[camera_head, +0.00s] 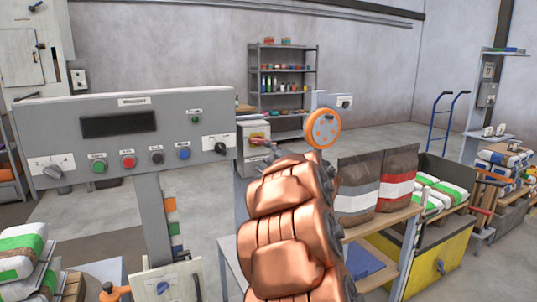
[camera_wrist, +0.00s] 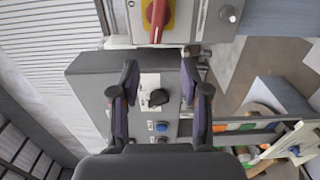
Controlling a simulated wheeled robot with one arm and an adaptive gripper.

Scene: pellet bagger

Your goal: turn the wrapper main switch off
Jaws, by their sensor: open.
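A grey control panel (camera_head: 80,112), its small label seeming to read "Wrapper", fills the left of the head view. It carries a black rotary knob (camera_head: 220,148) at its right end and a grey rotary handle (camera_head: 52,171) at its left end. Behind it a red handle sits on a yellow plate (camera_head: 256,138); I cannot tell which is the main switch. In the wrist view the red handle (camera_wrist: 157,18) points down the picture, beyond my fingertips. My gripper (camera_wrist: 160,74) is open and empty, its fingers framing the black knob (camera_wrist: 158,97). The head view mostly hides it.
The panel has green, red, black and blue buttons (camera_head: 183,153) and a dark display (camera_head: 118,124). A shelf (camera_head: 283,85) stands at the back. Open floor lies behind.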

